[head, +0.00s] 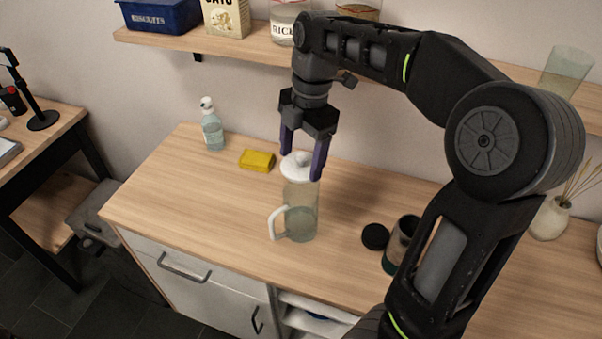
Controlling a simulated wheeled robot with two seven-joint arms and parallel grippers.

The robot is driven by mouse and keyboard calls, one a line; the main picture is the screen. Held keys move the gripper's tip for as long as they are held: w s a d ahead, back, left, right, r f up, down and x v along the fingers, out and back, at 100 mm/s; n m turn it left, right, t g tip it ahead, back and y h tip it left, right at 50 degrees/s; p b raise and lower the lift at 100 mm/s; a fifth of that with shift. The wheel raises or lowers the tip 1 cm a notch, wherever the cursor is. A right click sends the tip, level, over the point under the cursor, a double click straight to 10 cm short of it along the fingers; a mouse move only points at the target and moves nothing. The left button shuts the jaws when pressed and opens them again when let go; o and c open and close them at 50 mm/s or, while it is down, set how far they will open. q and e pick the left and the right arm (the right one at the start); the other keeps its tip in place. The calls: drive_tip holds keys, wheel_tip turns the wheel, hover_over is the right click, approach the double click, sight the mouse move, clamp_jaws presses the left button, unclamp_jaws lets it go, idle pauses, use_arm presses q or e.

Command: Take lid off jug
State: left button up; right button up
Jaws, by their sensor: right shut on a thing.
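A clear jug (301,212) with a white handle at its left stands upright on the wooden counter. It looks partly filled with a pale liquid. Its white lid (297,168) with a round knob is at the jug's mouth; I cannot tell whether it is seated or slightly raised. My right gripper (303,164) points down from above, its two dark purple fingers on either side of the lid, shut on it. My left gripper is not in view.
A spray bottle (212,128) and a yellow sponge (257,160) are behind left. A black disc (375,237) and a dark cup (400,243) stand right of the jug. A wall shelf (225,45) holds containers. The counter's left part is clear.

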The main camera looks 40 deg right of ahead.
wheel_tip(320, 180, up, 2)
drive_tip(key=shift+r, duration=0.1)
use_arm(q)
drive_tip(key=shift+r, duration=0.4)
